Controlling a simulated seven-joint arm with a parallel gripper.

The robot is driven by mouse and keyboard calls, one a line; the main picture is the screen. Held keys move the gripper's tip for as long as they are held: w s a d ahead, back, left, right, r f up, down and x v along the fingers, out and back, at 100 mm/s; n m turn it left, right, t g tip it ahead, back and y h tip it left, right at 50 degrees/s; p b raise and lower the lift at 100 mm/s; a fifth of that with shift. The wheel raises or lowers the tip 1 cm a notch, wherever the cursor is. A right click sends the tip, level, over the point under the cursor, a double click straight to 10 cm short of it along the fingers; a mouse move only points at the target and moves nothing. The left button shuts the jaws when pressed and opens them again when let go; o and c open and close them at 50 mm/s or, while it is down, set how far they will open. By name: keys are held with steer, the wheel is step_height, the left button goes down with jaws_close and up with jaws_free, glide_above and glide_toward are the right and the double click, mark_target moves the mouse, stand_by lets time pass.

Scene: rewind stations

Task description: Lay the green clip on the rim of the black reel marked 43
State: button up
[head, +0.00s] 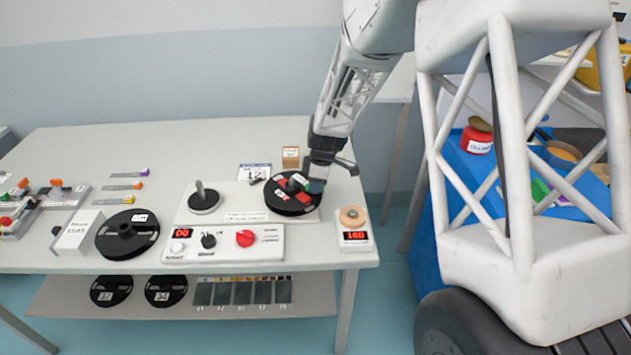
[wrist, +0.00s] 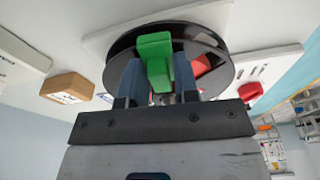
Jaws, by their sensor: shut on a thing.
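The green clip (wrist: 155,48) is between the two fingers of my gripper (wrist: 157,80) in the wrist view. My gripper (head: 308,183) is shut on it. The clip also shows as a small green patch in the head view (head: 299,179). It is over the rim of a black reel with red inside (head: 293,202), on the right of the winding station. The reel also shows behind the clip in the wrist view (wrist: 118,67). Whether the clip touches the rim, I cannot tell. I cannot read 43 on this reel; my gripper hides part of it.
A black reel (head: 127,236) lies left of the control box (head: 222,244). An empty spindle (head: 204,198) stands on the station's left. A scale reading 160 (head: 354,236) is at the right edge. More reels (head: 111,290) lie on the lower shelf. A small brown box (head: 290,157) stands behind.

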steer(key=shift+f, duration=0.1)
steer(key=o, duration=1)
steer(key=r, duration=0.5)
steer(key=d+r, duration=0.1)
steer(key=r, duration=0.1)
steer(key=shift+d+r, duration=0.1)
steer(key=shift+r, duration=0.1)
steer(key=shift+s+r, duration=0.1)
steer(key=shift+r, duration=0.05)
steer(key=shift+r, duration=0.1)
stand_by(0.3)
